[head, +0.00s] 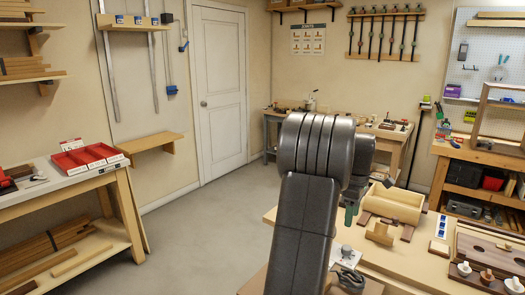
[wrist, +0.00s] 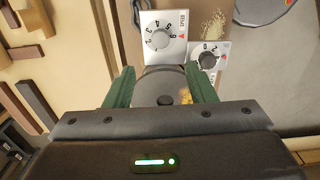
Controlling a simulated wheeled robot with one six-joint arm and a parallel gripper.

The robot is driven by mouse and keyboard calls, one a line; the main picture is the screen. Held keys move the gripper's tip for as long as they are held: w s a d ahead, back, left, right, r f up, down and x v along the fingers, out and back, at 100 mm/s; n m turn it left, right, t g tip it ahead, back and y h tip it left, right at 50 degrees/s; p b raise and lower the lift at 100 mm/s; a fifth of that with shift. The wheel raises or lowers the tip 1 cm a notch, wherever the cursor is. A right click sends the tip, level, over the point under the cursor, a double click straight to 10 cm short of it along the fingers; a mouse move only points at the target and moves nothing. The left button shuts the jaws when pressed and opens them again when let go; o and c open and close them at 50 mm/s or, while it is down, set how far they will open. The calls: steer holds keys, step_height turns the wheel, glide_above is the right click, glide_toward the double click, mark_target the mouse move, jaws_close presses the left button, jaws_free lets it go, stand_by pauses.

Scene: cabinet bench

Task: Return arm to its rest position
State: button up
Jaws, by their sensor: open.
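My arm rises in the middle of the head view, its dark upper link and ribbed joint covering part of the bench behind. My gripper (wrist: 160,69) shows in the wrist view with two green fingers spread apart. No object is clamped between them. A grey rounded part with a dark knob (wrist: 166,100) shows in the gap between the fingers; I cannot tell whether they touch it. In the head view only a bit of green finger shows below the arm's joint, above the bench; the rest is hidden.
A white numbered dial plate (wrist: 180,24) and a smaller dial (wrist: 207,60) lie just beyond the fingertips. The workbench (head: 400,256) holds a wooden cradle-like box (head: 394,205), blocks and a dark wood board (head: 490,250). Open floor (head: 205,235) lies left of my arm.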

mark_target(347, 247)
step_height(347, 247, down, 11)
steer(key=shift+s+f+p, duration=0.1)
steer(key=shift+s+p, duration=0.05)
steer(key=shift+p, duration=0.4)
steer(key=shift+f, duration=0.3)
steer(key=m, duration=1.4)
steer(key=shift+r+m, duration=0.1)
steer(key=shift+m, duration=0.3)
steer(key=m, duration=0.5)
steer(key=shift+p, duration=0.3)
